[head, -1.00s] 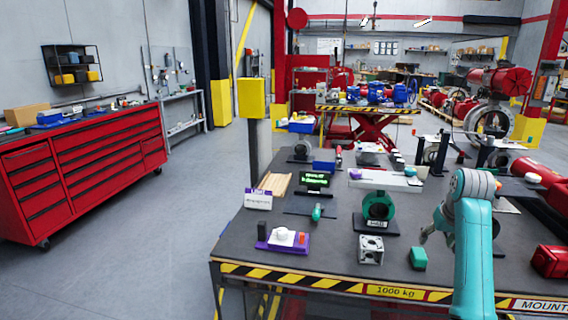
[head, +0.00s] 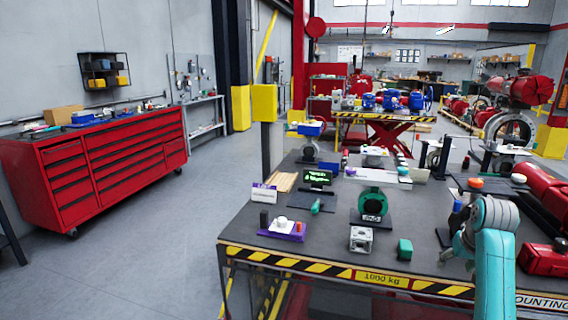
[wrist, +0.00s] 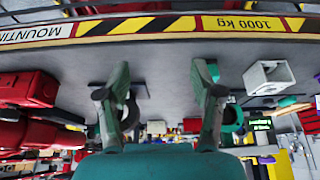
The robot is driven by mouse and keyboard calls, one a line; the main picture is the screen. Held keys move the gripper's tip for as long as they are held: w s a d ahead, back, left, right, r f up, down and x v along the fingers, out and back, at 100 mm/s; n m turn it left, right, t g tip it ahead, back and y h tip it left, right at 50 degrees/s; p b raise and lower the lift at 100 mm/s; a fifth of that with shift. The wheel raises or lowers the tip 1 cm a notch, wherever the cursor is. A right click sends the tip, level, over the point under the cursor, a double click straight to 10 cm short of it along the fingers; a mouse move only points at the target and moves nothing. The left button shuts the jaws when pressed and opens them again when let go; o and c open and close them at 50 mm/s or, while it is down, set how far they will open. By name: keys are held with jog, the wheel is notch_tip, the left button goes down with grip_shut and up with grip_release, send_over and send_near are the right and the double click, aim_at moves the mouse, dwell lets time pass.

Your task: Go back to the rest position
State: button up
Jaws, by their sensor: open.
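My teal arm rises at the right front of the head view. My gripper (head: 453,250) hangs low over the right part of the dark workbench (head: 330,240), partly hidden behind my arm. In the wrist view my gripper (wrist: 162,68) has its two fingers wide apart with only bare bench top between them. It holds nothing. A green ring-shaped valve body (head: 372,202) stands on a black base left of my gripper. A grey metal block (head: 361,240) and a small green block (head: 404,249) lie near the front edge, apart from my gripper.
A purple tray (head: 290,236) with a white knob, a small display (head: 317,178) and a sign (head: 264,192) stand at the bench's left. Red machinery (head: 545,260) lies at the right. A red tool cabinet (head: 125,160) stands far left. Grey floor (head: 130,260) between is clear.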

jog(key=s+a+f+t, duration=0.1)
jog(key=s+a+f, duration=0.3)
jog(key=f, duration=0.5)
jog(key=s+a+f+n+t, duration=0.1)
jog(key=s+a+f, duration=0.35)
jog(key=f, duration=0.45)
jog(key=s+a+f+t, duration=0.1)
jog(key=s+a+f, duration=0.3)
jog(key=f, duration=0.5)
jog(key=s+a+f+t, duration=0.2)
jog(key=s+a+f, duration=0.3)
jog(key=s, duration=0.4)
jog(key=s+a+r+n+t, duration=0.15)
jog(key=s+a, duration=0.25)
jog(key=s, duration=0.6)
jog(key=s+a+r+t, duration=0.15)
jog(key=s+a, duration=0.25)
jog(key=s, duration=0.7)
jog(key=s+a+r+t+y, duration=0.1)
jog(key=s+a+r+t, duration=0.1)
jog(key=s+r, duration=1.3)
jog(key=shift+s+a+r+n, duration=0.25)
jog(key=shift+s+r+n, duration=0.1)
jog(key=shift+r, duration=0.2)
